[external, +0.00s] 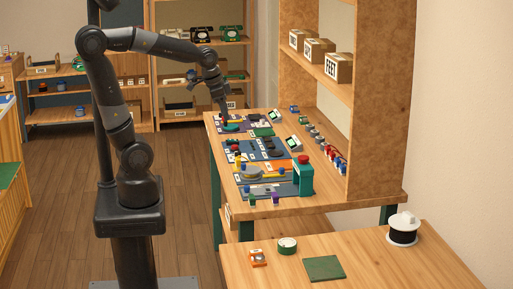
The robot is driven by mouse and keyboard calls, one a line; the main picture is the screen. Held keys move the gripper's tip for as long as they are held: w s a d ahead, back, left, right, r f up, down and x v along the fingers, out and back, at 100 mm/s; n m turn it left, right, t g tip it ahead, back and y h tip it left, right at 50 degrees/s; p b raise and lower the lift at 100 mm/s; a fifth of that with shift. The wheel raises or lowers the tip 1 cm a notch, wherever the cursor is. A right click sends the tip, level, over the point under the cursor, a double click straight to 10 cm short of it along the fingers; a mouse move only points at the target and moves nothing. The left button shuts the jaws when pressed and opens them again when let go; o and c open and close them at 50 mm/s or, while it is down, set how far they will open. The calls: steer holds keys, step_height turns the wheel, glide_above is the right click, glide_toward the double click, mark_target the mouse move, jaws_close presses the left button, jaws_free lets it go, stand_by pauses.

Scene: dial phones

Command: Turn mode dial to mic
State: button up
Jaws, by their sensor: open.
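My gripper (225,118) points down over the far left end of the workbench (335,205). It is just above or touching a small green part (232,127) on the far panel (246,119). I cannot tell whether there is contact, and the fingers are small and partly hidden. No mode dial or "mic" label can be read at this size. A middle dark panel (232,148) carries dark round parts (270,147). A nearer panel carries a grey round part (251,171).
A teal block with a red top (303,176) stands at the near right of the panels. Small coloured parts (339,161) line the bench's back edge. A tall wooden shelf (379,110) rises behind. A nearer table holds a spool (403,229) and green mat (323,268).

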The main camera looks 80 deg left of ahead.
steer(key=w+a+f+m+g, duration=0.1)
steer(key=w+a+f, duration=0.2)
steer(key=a, duration=0.3)
steer(key=w+a+f+g, duration=0.1)
steer(key=w+a+f, duration=0.25)
steer(key=a, duration=0.35)
steer(key=g+h, duration=0.1)
glide_above(238, 154)
steer(key=a, duration=0.1)
step_height(238, 154, down, 7)
steer(key=shift+m, duration=0.4)
steer(key=f, duration=1.1)
steer(key=shift+w+a+f, duration=0.1)
steer(key=shift+a, duration=0.1)
steer(key=c, duration=1)
